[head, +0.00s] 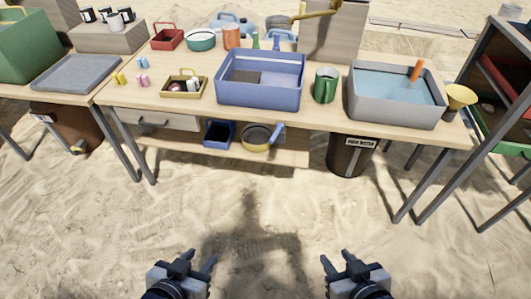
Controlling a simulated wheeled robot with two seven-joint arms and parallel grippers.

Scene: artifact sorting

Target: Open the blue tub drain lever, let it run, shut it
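The blue tub (258,97) stands on the long wooden table, near the middle of the head view. A dark grey block-like thing (246,77) shows inside it, and I see no water there. I cannot make out a drain lever on the tub; it may be hidden or too small to tell. My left gripper (200,258) is open and empty, low in the view over the sand. My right gripper (336,258) is also open and empty, low and further right. Both are well apart from the table and tub.
A green mug (325,86) stands just right of the tub, then a grey basin (395,114) holding water. A small tan tray (183,95) is to the left. A dark bin (349,160) stands below the table. The sand before the table is clear.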

